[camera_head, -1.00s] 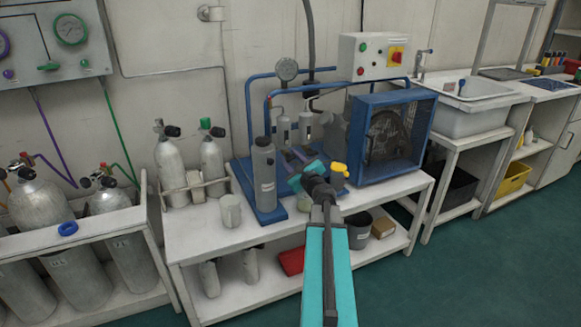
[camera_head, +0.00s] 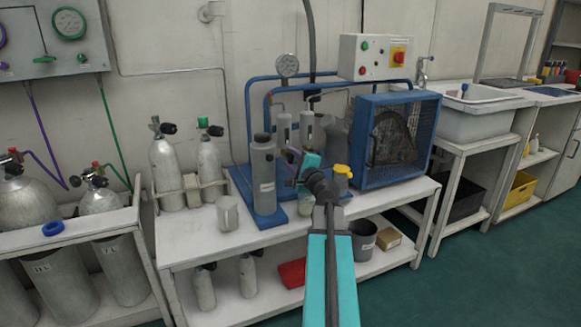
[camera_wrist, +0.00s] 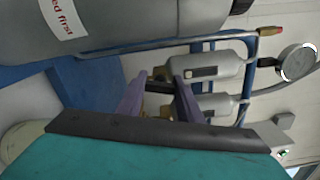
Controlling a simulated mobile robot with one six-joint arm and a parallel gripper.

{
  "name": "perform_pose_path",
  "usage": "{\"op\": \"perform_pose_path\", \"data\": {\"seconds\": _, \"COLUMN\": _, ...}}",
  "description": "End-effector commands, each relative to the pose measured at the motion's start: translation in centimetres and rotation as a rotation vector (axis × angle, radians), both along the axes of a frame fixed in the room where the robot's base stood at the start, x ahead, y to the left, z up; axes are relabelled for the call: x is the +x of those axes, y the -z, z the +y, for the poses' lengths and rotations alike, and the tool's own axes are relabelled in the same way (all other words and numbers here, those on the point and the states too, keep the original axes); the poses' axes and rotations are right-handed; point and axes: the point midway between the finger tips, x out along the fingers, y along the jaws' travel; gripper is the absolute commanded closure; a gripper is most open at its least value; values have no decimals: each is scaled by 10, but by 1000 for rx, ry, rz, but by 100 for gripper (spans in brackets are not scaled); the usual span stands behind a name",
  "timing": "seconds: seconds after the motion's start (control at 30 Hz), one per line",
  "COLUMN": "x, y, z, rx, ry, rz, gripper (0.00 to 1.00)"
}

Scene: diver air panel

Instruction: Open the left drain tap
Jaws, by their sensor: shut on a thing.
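Two grey separator cylinders stand behind my gripper in the head view, the left one (camera_head: 284,128) and the right one (camera_head: 306,128). In the wrist view they lie sideways, the left separator (camera_wrist: 212,67) above the right separator (camera_wrist: 215,106). My gripper (camera_wrist: 158,82) has its purple fingers at the lower end of the left separator, shut on the small dark left drain tap (camera_wrist: 159,87). Most of the tap is hidden between the fingers, so its exact angle cannot be told. In the head view my gripper (camera_head: 298,165) hides both taps.
A tall grey cylinder (camera_head: 263,175) stands close on the left of my gripper. A yellow-capped container (camera_head: 342,172) and the blue fan cage (camera_head: 394,140) are on the right. Blue pipes (camera_head: 247,105) frame the separators.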

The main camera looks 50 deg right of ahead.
Motion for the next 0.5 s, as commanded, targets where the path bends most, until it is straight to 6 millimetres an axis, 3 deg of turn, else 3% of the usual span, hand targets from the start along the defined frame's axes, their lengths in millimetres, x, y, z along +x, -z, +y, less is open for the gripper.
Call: {"op": "perform_pose_path", "data": {"seconds": 0.5, "x": 2, "y": -2, "z": 1, "rx": -123, "ry": -3, "rz": 48, "gripper": 90}}
